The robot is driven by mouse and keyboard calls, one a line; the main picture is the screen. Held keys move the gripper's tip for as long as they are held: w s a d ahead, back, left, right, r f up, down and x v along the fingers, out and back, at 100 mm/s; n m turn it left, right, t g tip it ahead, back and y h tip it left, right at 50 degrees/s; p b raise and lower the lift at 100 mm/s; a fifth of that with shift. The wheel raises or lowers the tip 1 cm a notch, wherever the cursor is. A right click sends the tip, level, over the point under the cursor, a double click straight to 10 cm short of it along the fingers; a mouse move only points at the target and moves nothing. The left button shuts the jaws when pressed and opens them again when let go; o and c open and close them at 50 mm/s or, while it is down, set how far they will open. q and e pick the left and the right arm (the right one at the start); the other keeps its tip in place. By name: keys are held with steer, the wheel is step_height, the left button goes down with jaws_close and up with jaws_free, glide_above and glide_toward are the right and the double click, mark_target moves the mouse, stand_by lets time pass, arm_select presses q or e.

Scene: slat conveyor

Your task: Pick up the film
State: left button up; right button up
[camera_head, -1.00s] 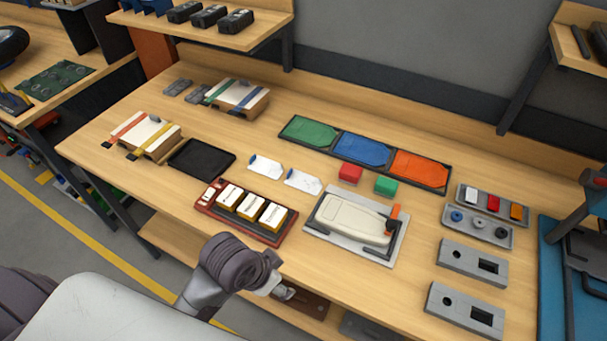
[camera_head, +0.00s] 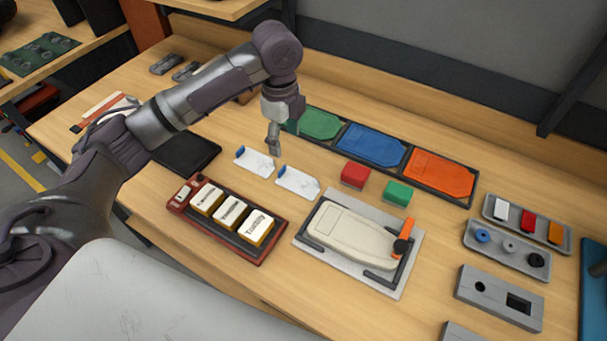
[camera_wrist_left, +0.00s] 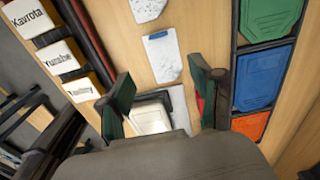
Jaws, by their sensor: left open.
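Two pale film pieces with blue tabs lie flat on the wooden bench, a left one (camera_head: 254,162) and a right one (camera_head: 298,182). My left gripper (camera_head: 274,142) is open and empty, pointing down just behind and above them. In the left wrist view the right film (camera_wrist_left: 163,58) lies ahead, between the lines of the two green-padded fingers (camera_wrist_left: 160,88). The left film (camera_wrist_left: 148,9) is cut off by the top edge there. My right gripper is not in view.
A red tray (camera_head: 178,203) with labelled blocks stands in front. A beige device (camera_head: 350,238) sits in a grey cradle. Red (camera_head: 355,175) and green (camera_head: 398,193) blocks stand right of the films. Behind is a dark frame with green, blue (camera_head: 371,146) and orange plates.

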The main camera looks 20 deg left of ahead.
arm_select(q)
steer(key=a+r, duration=0.1)
steer(key=p, duration=0.1)
glide_above(282, 169)
step_height(282, 169, down, 7)
steer(key=shift+w+r, duration=0.1)
steer(key=shift+r, duration=0.05)
steer(key=shift+f, duration=0.6)
steer(key=shift+f+p, duration=0.35)
steer(key=shift+p, duration=0.05)
step_height(282, 169, down, 4)
steer(key=shift+r+p, duration=0.2)
steer(key=shift+p, duration=0.4)
steer(key=shift+f, duration=0.35)
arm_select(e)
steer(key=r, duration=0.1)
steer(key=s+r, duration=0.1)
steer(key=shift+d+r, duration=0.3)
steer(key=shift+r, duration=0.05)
arm_select(q)
steer(key=shift+c, duration=0.2)
